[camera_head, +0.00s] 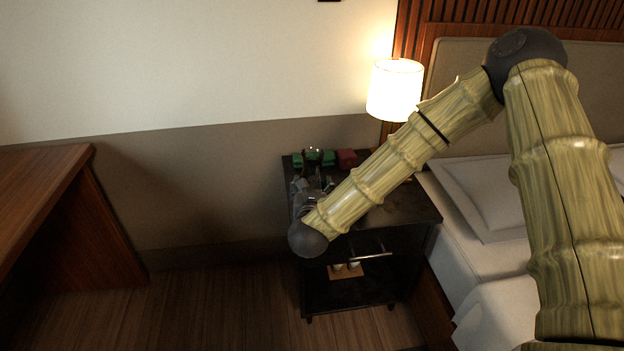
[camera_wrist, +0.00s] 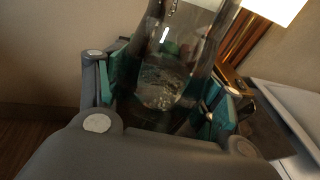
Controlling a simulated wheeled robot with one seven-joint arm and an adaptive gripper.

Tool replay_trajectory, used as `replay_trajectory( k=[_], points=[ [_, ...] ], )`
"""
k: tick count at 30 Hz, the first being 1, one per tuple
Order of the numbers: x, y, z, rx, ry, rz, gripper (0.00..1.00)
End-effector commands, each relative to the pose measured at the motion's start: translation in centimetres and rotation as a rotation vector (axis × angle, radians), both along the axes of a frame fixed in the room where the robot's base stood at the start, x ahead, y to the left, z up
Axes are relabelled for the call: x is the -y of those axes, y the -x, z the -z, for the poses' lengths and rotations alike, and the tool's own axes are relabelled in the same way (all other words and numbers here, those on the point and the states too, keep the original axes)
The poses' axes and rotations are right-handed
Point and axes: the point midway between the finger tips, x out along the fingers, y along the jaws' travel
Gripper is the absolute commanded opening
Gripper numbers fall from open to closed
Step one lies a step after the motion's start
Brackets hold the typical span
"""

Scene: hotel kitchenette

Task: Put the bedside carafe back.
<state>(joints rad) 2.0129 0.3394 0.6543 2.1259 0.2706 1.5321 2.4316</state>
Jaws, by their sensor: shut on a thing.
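The carafe (camera_wrist: 172,50) is clear glass and fills the upper middle of the wrist view, with its rounded lower body between the teal finger pads. My gripper (camera_wrist: 165,92) is shut on this body, one finger on each side. In the head view my gripper (camera_head: 308,187) is over the left part of the dark nightstand (camera_head: 408,207). There the carafe is mostly hidden by my gripper and arm. I cannot tell whether its base touches the nightstand top.
Green boxes (camera_head: 328,158) and a red box (camera_head: 347,158) stand at the nightstand's back. A lit lamp (camera_head: 395,88) is behind my arm. The bed (camera_head: 480,265) is at right, a wooden desk (camera_head: 45,190) at left. Cups on a small tray (camera_head: 346,271) sit inside the nightstand.

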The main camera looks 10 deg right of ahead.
Motion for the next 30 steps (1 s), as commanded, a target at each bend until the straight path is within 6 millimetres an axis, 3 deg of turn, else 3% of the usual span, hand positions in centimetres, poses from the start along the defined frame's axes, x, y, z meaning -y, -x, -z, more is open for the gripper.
replay_trajectory(
  k=[15,23,30],
  points=[
    [1.0,-9.4,0.8,0.004,0.003,0.001,0.19],
    [1.2,-10.9,1.1,0.002,0.0,0.0,0.19],
    [1.1,-10.9,3.4,0.002,0.003,-0.002,0.19]
  ],
)
